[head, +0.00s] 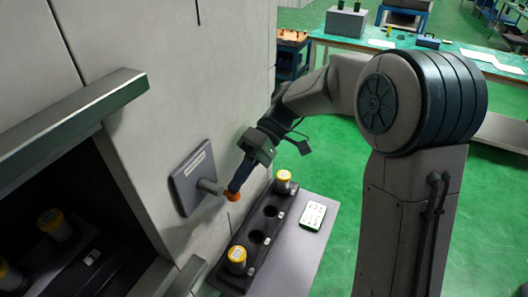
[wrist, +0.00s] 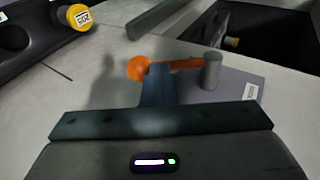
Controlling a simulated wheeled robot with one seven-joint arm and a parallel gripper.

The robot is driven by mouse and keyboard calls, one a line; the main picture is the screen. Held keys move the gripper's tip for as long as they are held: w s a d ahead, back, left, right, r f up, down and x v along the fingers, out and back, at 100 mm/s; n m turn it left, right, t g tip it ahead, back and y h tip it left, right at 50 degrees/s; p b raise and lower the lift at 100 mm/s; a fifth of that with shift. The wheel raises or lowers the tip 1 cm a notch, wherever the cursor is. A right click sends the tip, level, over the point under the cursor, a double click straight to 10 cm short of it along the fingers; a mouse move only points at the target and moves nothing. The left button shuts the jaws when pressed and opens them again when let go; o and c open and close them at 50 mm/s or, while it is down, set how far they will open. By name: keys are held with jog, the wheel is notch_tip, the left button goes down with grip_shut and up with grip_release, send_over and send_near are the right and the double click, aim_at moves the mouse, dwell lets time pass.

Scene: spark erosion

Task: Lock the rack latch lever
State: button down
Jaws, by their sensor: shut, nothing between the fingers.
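The rack latch lever (wrist: 180,65) is an orange bar with a round orange knob (wrist: 138,67) at its end. The bar runs from a grey pivot post (wrist: 211,68) on a grey plate (wrist: 240,90) fixed to the machine wall. In the head view the knob (head: 233,197) shows at the right of the plate (head: 188,180), and my gripper hides most of the bar. My gripper (wrist: 160,75) is shut and empty, its fingertips at the bar beside the knob. I cannot tell if they touch it.
A black rack (head: 224,268) with yellow-capped cylinders (head: 236,261) stands on a grey shelf below. A white keypad-like object (head: 313,216) lies beside it. An open dark bay (head: 75,215) with a projecting grey bar (head: 70,120) is at left.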

jog(key=shift+s+a+f+b, duration=0.35)
jog(key=shift+s+f+b, duration=0.25)
jog(key=shift+f, duration=0.2)
jog(key=shift+s+f+g+y, duration=0.25)
jog(key=shift+f+g+y, duration=0.05)
jog(key=shift+g, duration=0.2)
jog(key=shift+s+a+f+b, duration=0.2)
jog(key=shift+s+f+b, duration=0.15)
jog(key=shift+s+b, duration=0.25)
jog(key=b, duration=0.2)
send_near(233, 199)
jog(key=v, duration=0.4)
jog(key=shift+r, duration=0.2)
